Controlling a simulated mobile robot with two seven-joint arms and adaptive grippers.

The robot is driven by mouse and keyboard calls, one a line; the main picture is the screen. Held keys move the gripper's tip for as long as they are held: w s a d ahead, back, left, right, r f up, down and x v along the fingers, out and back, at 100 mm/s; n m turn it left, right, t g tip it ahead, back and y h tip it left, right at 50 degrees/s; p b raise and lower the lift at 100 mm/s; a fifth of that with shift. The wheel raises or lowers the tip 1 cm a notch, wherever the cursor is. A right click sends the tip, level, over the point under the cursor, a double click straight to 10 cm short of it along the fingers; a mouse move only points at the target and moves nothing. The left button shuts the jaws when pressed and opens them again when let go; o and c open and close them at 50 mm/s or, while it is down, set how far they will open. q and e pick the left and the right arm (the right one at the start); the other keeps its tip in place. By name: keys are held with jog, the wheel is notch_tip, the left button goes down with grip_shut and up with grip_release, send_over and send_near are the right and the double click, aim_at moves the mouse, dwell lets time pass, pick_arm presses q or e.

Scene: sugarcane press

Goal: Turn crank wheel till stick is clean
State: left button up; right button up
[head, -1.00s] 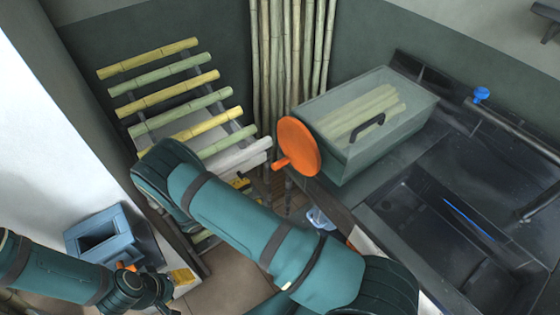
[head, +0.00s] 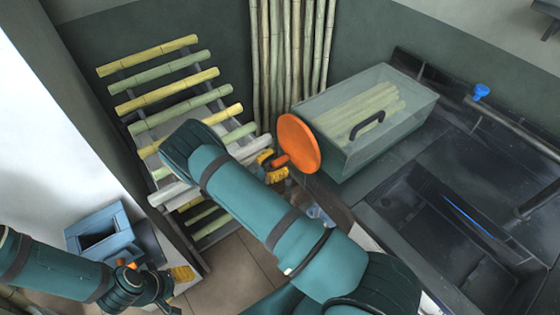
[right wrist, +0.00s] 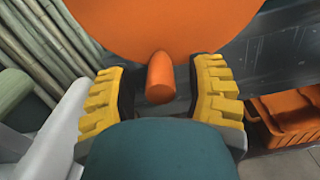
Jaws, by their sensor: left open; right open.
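The orange crank wheel (head: 299,143) is on the left end of the press, a clear-topped box (head: 345,150) with several pale green sticks (head: 360,108) inside. Its short orange handle (head: 282,161) points toward my right gripper (head: 272,165). In the right wrist view, the wheel (right wrist: 165,25) fills the top and the handle (right wrist: 160,80) lies between the open yellow fingers of the right gripper (right wrist: 160,74), with gaps on both sides. My left gripper (head: 180,273) is open and empty at lower left, far from the wheel. I cannot tell how clean the sticks are.
A rack with several yellow and green stalks (head: 165,80) stands left of the press. Tall bamboo poles (head: 290,60) stand behind. A dark sink counter (head: 460,220) is on the right. A blue box (head: 105,240) is near my left arm. Orange crates (right wrist: 290,118) show in the right wrist view.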

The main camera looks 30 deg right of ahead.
jog(key=shift+d, duration=0.6)
grip_shut()
jog(key=shift+w+a, duration=0.1)
